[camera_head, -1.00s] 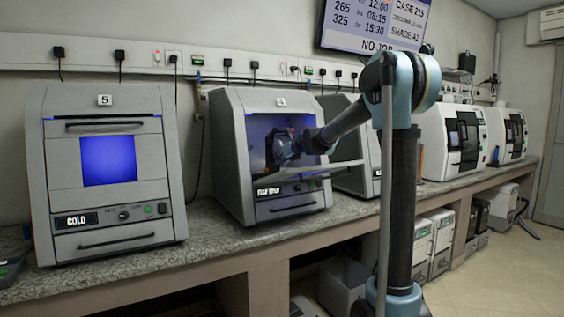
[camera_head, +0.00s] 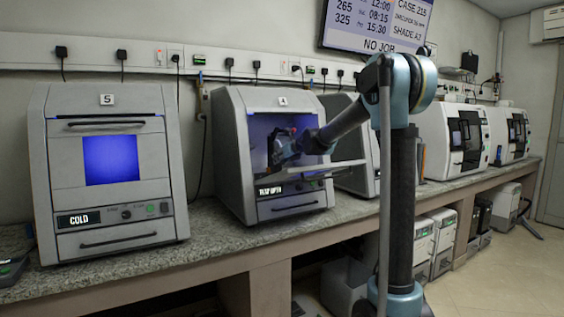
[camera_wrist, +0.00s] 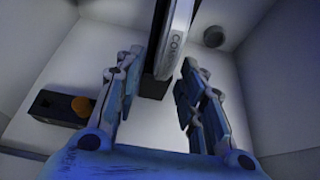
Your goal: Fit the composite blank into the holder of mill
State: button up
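The mill (camera_head: 232,150) marked 4 stands with its flap open and its chamber lit blue. My gripper (camera_head: 277,150) is inside that chamber, small and partly dark in the head view. In the wrist view my gripper (camera_wrist: 163,62) has its two fingers apart. No finger visibly grips the disc. Whether the disc is fully seated I cannot tell.
Inside the chamber are a dark block (camera_wrist: 62,108) with an orange knob at left and a round fitting (camera_wrist: 214,36) on the wall. The open flap (camera_head: 335,168) juts out below my arm. Another closed mill (camera_head: 105,170), marked 5, stands at left on the counter (camera_head: 215,235).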

jog(key=v, duration=1.2)
jog(key=shift+f, duration=0.1)
dwell(0.4)
